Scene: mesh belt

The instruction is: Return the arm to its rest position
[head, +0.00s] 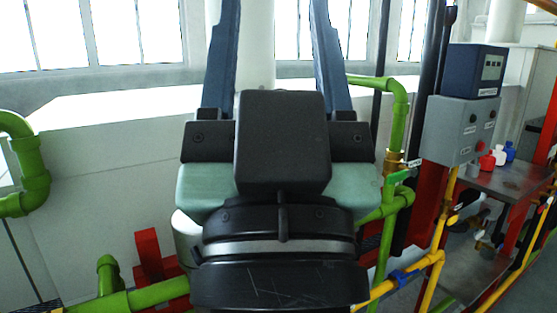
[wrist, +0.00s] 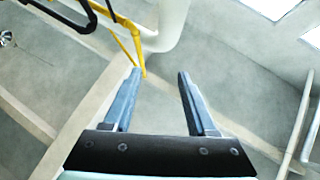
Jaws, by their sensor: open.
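My gripper (head: 272,40) is raised in the middle of the head view, pointing up, with its two long blue-grey fingers spread wide apart. Nothing is between them. In the wrist view my gripper (wrist: 158,88) also shows open and empty, its fingers clear of everything around them. My wrist housing and arm fill the lower middle of the head view and hide what is behind them.
Green pipes (head: 398,110) run behind and beside my arm. At the right are a grey control box (head: 462,128), a metal shelf (head: 508,181) with small red, white and blue bottles, and yellow pipes (head: 436,262). A pale wall (head: 90,185) stands behind at left.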

